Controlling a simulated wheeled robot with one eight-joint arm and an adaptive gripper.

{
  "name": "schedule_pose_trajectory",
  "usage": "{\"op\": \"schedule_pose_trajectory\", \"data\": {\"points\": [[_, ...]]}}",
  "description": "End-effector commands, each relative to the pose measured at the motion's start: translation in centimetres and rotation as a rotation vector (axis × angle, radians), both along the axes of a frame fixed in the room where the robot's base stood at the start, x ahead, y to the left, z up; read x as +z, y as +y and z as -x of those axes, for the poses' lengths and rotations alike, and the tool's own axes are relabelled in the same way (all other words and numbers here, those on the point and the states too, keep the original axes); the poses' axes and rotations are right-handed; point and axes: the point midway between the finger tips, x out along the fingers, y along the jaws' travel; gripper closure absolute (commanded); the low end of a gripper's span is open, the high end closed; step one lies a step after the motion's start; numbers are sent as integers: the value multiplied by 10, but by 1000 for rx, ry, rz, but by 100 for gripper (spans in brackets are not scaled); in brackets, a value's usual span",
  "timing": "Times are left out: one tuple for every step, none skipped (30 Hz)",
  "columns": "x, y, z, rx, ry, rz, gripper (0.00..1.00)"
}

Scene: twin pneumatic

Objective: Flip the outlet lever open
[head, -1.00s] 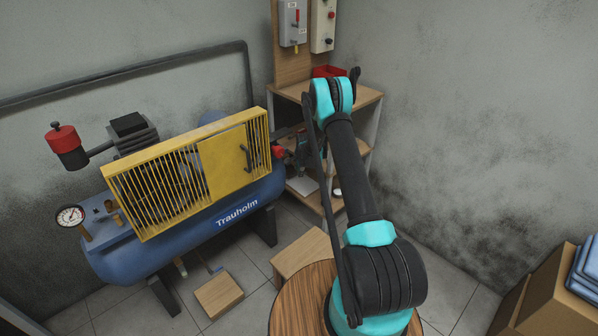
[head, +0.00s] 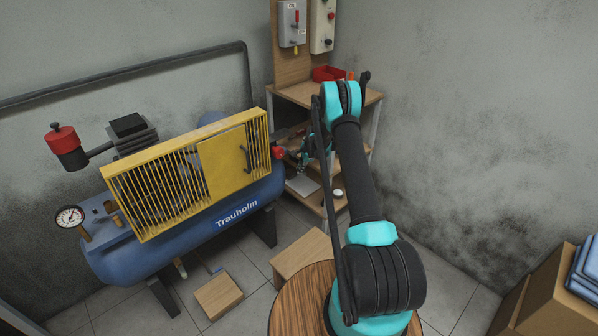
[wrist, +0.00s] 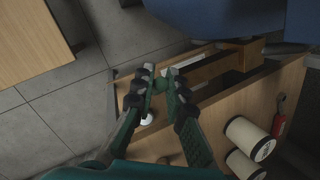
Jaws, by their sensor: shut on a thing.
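The blue compressor tank (head: 215,222) stands at the left with a yellow guard (head: 190,175). A red part (head: 278,152) shows at its right end. In the wrist view the tank (wrist: 225,15) is at the top, and a brass-coloured outlet pipe (wrist: 205,74) runs left from beneath it to my gripper (wrist: 160,84). My gripper is shut on a small greenish piece between its fingertips, which appears to be the outlet lever. The fingers cover most of it, so its angle cannot be told. In the head view my gripper is small and partly hidden beside the tank's right end.
A wooden shelf (head: 292,92) with a red bin (head: 327,73) stands in the corner behind my arm. In the wrist view white cylinders (wrist: 246,136) and a red-tagged item (wrist: 279,126) lie close at right. A wooden box (head: 300,254) and block (head: 219,295) are on the floor.

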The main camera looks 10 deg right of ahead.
Motion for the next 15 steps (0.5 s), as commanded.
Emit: {"op": "schedule_pose_trajectory", "data": {"points": [[1,-2,-1,0,12,-18,100],[1,-3,-1,0,18,-24,100],[1,-3,-1,0,22,-30,100],[1,-3,-1,0,23,-33,100],[2,-2,-1,0,23,-34,100],[2,-2,-1,0,23,-34,100],[2,-2,-1,1,23,-34,100],[2,-2,-1,1,23,-34,100],[2,-2,-1,1,23,-33,100],[2,-2,-1,1,23,-33,100],[2,-2,-1,1,23,-33,100],[2,-2,-1,1,23,-33,84],[2,-2,-1,1,23,-33,80],[2,-2,-1,1,23,-33,76],[2,-2,-1,1,23,-33,72]]}}
